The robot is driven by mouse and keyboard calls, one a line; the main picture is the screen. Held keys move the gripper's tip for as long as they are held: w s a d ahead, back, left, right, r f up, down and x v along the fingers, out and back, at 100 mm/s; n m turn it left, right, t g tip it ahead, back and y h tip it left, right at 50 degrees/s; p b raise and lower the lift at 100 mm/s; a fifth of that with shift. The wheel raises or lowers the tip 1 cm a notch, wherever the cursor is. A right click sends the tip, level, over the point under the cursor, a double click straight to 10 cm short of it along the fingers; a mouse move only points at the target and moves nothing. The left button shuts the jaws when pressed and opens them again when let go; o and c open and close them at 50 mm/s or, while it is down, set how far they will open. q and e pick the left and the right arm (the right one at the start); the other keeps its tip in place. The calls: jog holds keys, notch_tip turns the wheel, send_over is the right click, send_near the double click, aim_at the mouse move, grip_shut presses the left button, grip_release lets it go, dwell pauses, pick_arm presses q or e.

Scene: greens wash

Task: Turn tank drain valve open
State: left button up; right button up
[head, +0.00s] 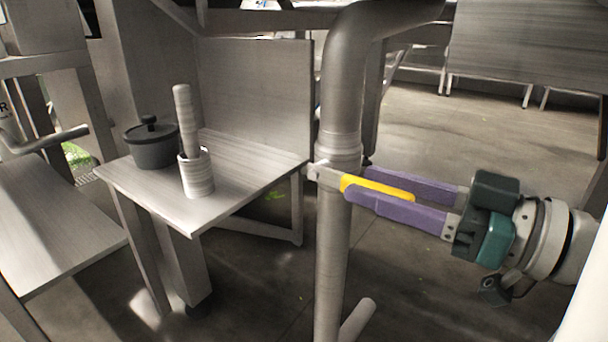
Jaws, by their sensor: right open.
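The drain valve sits on a vertical grey metal pipe (340,100) in the middle of the head view. Its yellow lever handle (370,189) points to the right, roughly level, from a metal fitting on the pipe. My right gripper (352,178) comes in from the right with two long purple fingers. The fingers are open and lie on either side of the yellow handle, one behind and one in front. The front finger covers the lower part of the handle. I cannot tell whether either finger touches it. My left gripper is not in view.
Left of the pipe, a small metal table (245,165) holds a dark lidded pot (152,148) and a grey cup-shaped holder (197,177) with a tall rod standing in it. Another metal surface (50,230) is at the far left. Open floor (480,125) lies behind the gripper.

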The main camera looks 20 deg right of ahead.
jog(key=shift+w, duration=0.1)
grip_shut()
dwell(0.3)
dwell(1.1)
